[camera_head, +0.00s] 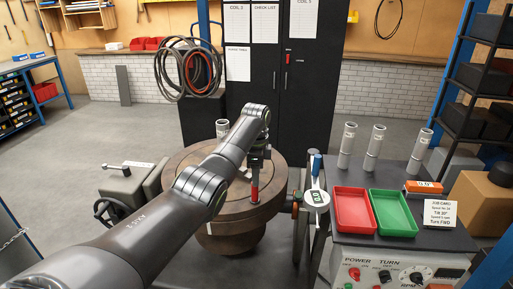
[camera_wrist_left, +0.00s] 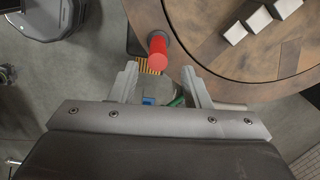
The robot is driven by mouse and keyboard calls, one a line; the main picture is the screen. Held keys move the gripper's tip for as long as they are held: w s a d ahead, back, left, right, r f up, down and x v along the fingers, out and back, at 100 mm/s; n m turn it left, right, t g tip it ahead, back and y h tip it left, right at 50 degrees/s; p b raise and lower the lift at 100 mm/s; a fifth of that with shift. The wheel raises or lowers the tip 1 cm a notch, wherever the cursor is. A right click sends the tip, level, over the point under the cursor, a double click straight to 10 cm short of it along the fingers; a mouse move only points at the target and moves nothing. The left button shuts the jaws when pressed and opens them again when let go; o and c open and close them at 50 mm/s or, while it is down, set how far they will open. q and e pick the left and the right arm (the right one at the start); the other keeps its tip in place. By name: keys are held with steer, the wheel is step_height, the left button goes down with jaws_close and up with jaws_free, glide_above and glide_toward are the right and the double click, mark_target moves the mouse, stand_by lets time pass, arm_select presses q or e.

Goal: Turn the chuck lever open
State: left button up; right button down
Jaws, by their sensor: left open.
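The chuck lever (camera_head: 255,193) has a red grip and stands on the round brown turntable (camera_head: 190,170) near its front right side. In the left wrist view the red grip (camera_wrist_left: 158,55) points up toward the camera from a dark base at the turntable's edge. My left gripper (camera_head: 258,168) is above the lever, pointing down. In the left wrist view its two fingers (camera_wrist_left: 158,76) are apart, with the red grip in line with the gap, at or just beyond the fingertips. I cannot tell whether they touch it. My right gripper is not in view.
A stand with a round green-numbered dial (camera_head: 317,198) and blue handle is right of the turntable. Farther right, a control bench carries a red tray (camera_head: 353,232), a green tray (camera_head: 414,232) and metal tubes (camera_head: 373,148). Pale blocks (camera_wrist_left: 258,20) lie on the turntable. Open floor is at left.

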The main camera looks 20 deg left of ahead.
arm_select(q)
step_height(320, 180, up, 11)
steer(key=b, duration=0.2)
steer(key=shift+r, duration=0.1)
stand_by(0.4)
